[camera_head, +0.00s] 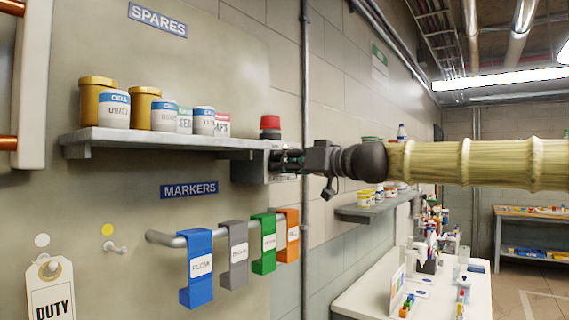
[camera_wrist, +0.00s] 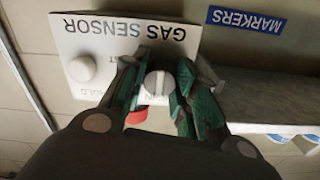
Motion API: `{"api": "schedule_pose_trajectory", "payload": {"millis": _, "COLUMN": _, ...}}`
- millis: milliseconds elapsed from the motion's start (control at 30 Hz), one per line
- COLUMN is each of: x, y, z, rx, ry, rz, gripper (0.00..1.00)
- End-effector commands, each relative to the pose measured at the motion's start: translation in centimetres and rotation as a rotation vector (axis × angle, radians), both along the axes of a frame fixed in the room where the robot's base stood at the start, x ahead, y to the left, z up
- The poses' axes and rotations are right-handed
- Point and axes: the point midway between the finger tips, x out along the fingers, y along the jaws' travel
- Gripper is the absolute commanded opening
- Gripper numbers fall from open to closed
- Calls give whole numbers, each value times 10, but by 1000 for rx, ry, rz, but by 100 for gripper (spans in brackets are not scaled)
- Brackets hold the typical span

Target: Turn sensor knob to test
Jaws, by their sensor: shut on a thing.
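My gripper also shows in the head view (camera_head: 288,160), at the box's front. The labels around the knob are mostly hidden by the fingers.
A second round white part (camera_wrist: 82,68) is beside the knob on the face. The spares shelf (camera_head: 165,142) holds several jars. Below, colored marker tags hang from a rail (camera_head: 160,238). A white bench (camera_head: 350,295) stands at lower right.

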Motion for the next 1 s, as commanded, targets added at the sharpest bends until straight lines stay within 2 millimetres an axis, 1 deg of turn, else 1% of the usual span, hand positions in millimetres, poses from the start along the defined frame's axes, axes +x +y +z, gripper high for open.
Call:
{"api": "schedule_pose_trajectory", "payload": {"millis": 167, "x": 0, "y": 0, "z": 0, "rx": 10, "ry": 14, "rz": 0, "gripper": 5}}
{"api": "schedule_pose_trajectory", "payload": {"millis": 367, "x": 0, "y": 0, "z": -1, "rx": 58, "ry": 80, "rz": -1, "gripper": 5}}
{"api": "schedule_pose_trajectory", "payload": {"millis": 567, "x": 0, "y": 0, "z": -1, "rx": 147, "ry": 202, "rz": -1, "gripper": 5}}
{"api": "schedule_pose_trajectory", "payload": {"millis": 1000, "x": 0, "y": 0, "z": 0, "rx": 393, "ry": 541, "rz": 0, "gripper": 5}}
